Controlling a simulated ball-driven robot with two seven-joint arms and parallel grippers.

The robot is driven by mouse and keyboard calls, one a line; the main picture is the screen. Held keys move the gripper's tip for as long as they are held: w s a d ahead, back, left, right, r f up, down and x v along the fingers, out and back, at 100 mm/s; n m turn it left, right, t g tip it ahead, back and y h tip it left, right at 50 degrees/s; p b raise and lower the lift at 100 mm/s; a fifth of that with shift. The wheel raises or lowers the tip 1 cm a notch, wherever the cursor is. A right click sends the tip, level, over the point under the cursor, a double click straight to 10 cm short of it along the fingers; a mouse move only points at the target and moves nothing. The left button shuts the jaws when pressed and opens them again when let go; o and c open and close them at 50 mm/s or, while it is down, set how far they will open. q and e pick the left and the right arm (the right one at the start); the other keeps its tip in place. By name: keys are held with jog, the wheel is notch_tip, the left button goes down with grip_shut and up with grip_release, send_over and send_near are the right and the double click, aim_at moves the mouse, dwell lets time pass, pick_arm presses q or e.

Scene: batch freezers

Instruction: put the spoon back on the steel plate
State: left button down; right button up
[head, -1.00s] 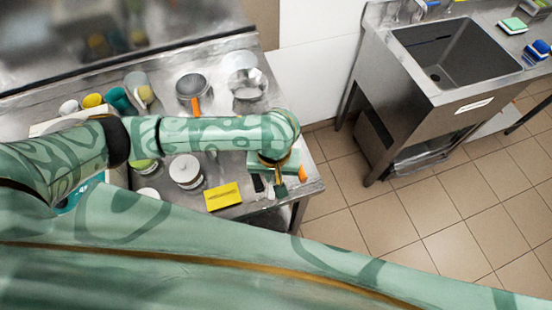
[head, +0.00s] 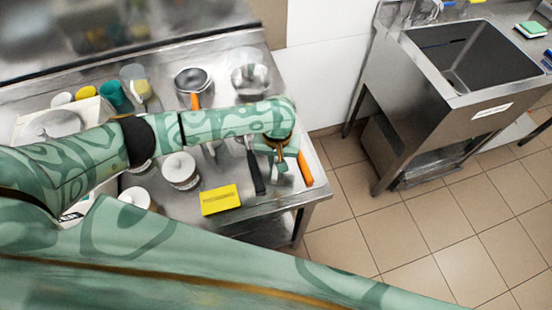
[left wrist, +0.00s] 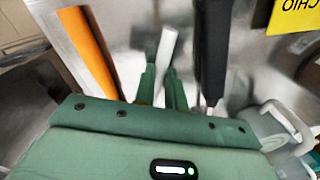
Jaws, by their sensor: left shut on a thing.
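My left gripper (head: 280,168) is over the front right corner of the steel table (head: 290,205). In the left wrist view its fingers (left wrist: 160,88) are closed around a slim white handle (left wrist: 167,46), which seems to be the spoon's. The spoon's bowl is not clearly visible. An orange handle (left wrist: 88,50) lies left of the fingers and a black handle (left wrist: 212,45) right of them. A round grey plate (head: 48,124), possibly the steel plate, sits at the table's left, partly hidden by my arm. My right gripper is not in view.
A yellow sign (head: 220,199) and a white lidded pot (head: 180,169) stand left of the gripper. A saucepan (head: 192,80), a steel bowl (head: 249,78) and several cups stand behind. A sink unit (head: 465,100) is at the right, across open floor.

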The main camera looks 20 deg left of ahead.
pick_arm(q)
jog(key=c, duration=1.5)
grip_release()
jog(key=shift+f, duration=0.1)
jog(key=shift+o, duration=0.2)
jog(key=shift+r, duration=0.35)
notch_tip(320, 180, up, 12)
jog(key=p, duration=0.5)
jog(key=shift+d+f, duration=0.15)
jog(key=shift+f, duration=0.05)
